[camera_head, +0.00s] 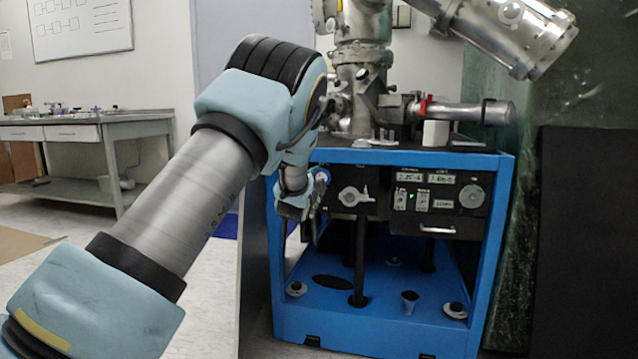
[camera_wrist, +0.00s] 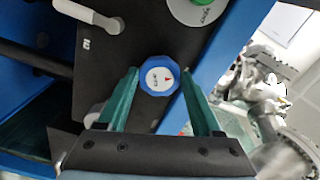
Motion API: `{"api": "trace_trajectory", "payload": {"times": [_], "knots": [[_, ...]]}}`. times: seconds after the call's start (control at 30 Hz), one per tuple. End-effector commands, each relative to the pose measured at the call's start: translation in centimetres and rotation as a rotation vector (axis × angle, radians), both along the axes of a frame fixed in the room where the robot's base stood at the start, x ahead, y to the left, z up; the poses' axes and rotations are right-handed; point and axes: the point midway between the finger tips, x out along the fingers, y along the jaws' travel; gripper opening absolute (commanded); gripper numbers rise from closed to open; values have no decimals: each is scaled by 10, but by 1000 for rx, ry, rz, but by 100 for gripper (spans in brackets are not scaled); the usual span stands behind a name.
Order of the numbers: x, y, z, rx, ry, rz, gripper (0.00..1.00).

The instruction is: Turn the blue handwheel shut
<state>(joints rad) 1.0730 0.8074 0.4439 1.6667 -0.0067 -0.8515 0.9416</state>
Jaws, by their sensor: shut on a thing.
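The blue handwheel (camera_wrist: 160,79) sits on a dark panel in the wrist view. It has a white round face with small lettering and a red mark near its right side. My gripper (camera_wrist: 159,74) is shut on its rim, with one green finger at each side. In the head view the handwheel (camera_head: 322,176) shows only in part at the panel's left end, behind my gripper (camera_head: 316,200). The fingertips are too small to make out there.
A blue-framed cart (camera_head: 400,157) carries the panel and metal vacuum parts (camera_head: 362,75) on top. A white lever valve (camera_head: 352,197) is just right of the handwheel. A control box (camera_head: 438,203) is farther right. A bench (camera_head: 90,128) stands at the left, with open floor before it.

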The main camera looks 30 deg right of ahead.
Motion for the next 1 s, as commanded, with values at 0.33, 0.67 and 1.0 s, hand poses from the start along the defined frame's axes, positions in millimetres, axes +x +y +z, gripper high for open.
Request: {"api": "trace_trajectory", "payload": {"times": [0.33,0.67,1.0], "knots": [[0,1,-2,222,-199,1,11],[0,1,-2,348,-315,1,11],[1,2,-1,385,-351,2,11]]}}
